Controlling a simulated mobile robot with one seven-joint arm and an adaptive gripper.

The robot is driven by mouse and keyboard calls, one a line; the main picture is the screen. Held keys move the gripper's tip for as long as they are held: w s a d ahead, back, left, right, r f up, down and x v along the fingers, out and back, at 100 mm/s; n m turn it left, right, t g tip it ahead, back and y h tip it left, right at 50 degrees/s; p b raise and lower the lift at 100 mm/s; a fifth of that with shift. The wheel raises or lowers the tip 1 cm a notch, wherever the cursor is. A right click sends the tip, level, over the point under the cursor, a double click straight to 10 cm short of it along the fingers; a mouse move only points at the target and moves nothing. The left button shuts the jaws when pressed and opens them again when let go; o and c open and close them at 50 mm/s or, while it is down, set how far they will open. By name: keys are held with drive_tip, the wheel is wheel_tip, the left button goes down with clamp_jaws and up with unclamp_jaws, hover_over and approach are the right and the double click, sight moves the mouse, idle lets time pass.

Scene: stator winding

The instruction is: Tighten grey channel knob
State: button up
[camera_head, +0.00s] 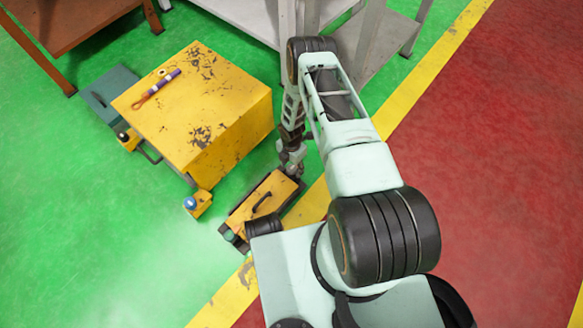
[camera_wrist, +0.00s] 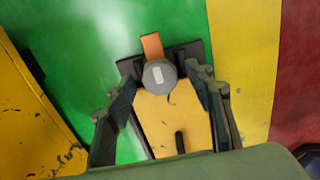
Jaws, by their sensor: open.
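The grey channel knob (camera_wrist: 158,74) is round with a pale rectangular mark on top. In the wrist view it is at one end of a yellow case (camera_wrist: 165,118), beside an orange strip (camera_wrist: 152,46). My gripper (camera_wrist: 163,79) is open, with one finger on each side of the knob. I cannot tell whether the fingers touch it. In the head view my gripper (camera_head: 291,165) points down at the far end of the yellow case (camera_head: 262,204), which lies on the floor with a black handle. The knob is hidden there behind the gripper.
A large worn yellow box (camera_head: 205,105) stands close left of the case, with a purple-and-orange tool (camera_head: 157,86) on top. A small yellow piece with a blue button (camera_head: 197,204) is on its near side. Grey shelving (camera_head: 250,15) stands behind. The red floor at right is clear.

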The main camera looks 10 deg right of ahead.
drive_tip(key=c, duration=1.1)
